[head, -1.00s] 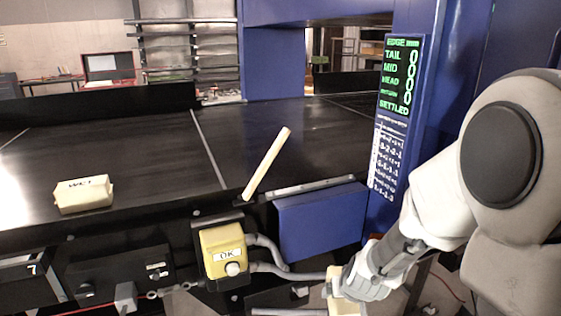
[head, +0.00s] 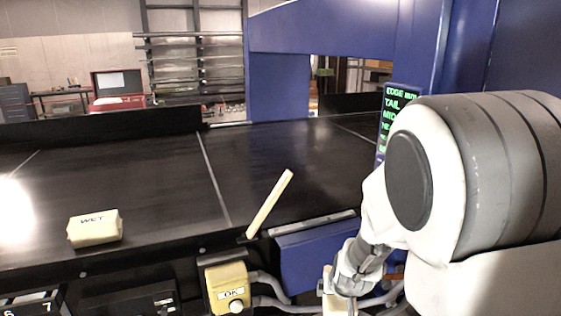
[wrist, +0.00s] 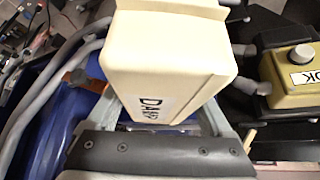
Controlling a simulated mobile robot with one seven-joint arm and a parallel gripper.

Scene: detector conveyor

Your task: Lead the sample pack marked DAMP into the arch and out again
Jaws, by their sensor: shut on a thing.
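My gripper (head: 335,290) is shut on the cream sample pack marked DAMP, low in front of the conveyor, right of the yellow OK box. In the head view only a small pale part of the pack shows below the gripper. The blue arch (head: 330,35) spans the belt at the back right; its opening is partly hidden by my arm. A second cream pack marked WET (head: 95,230) lies on the black conveyor belt (head: 120,175) at the left.
A pale stick (head: 269,204) leans up at the belt's front edge. The yellow OK box (head: 227,288) with hoses sits below that edge; it also shows in the wrist view (wrist: 292,75). A blue panel (head: 310,243) is beside it. The belt between the WET pack and the arch is clear.

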